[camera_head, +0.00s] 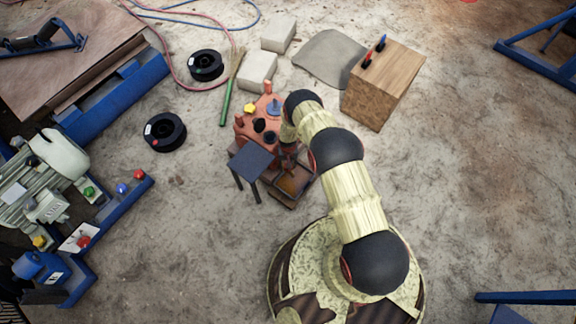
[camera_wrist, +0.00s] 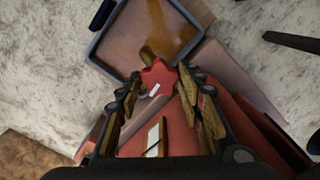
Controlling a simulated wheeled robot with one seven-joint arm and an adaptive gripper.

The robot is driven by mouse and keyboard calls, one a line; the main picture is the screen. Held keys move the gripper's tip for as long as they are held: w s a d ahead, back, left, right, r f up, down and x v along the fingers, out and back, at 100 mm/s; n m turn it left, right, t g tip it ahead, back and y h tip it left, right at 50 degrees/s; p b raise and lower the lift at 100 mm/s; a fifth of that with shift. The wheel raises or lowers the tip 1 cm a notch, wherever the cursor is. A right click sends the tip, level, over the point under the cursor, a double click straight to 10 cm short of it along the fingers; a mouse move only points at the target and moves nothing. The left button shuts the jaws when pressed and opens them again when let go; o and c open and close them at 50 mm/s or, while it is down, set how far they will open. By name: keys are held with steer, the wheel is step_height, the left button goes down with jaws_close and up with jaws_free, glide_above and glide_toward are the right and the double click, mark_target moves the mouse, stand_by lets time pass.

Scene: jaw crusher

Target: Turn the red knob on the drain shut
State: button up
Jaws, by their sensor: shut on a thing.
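The red knob (camera_wrist: 158,77) is star-shaped with a white mark on it. It sits on a brass-coloured drain fitting (camera_wrist: 149,54) in the wrist view. My gripper (camera_wrist: 160,84) is around the knob, with one finger on each side, shut on it. Below the fitting is a grey-rimmed tray (camera_wrist: 97,46) with brown liquid in it. In the head view my gripper (camera_head: 288,157) is low at the right side of the red machine (camera_head: 246,132), and the knob is hidden there.
A small dark table (camera_head: 251,160) stands close to the left of my gripper. A wooden block (camera_head: 383,85), pale blocks (camera_head: 258,70) and black spools (camera_head: 165,131) lie around. The floor to the right is mostly clear.

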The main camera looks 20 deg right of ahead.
steer(key=shift+m, duration=0.6)
steer(key=shift+w, duration=0.1)
steer(key=o, duration=1.2)
steer(key=shift+c, duration=0.2)
steer(key=shift+r, duration=0.1)
step_height(320, 180, up, 12)
stand_by(0.4)
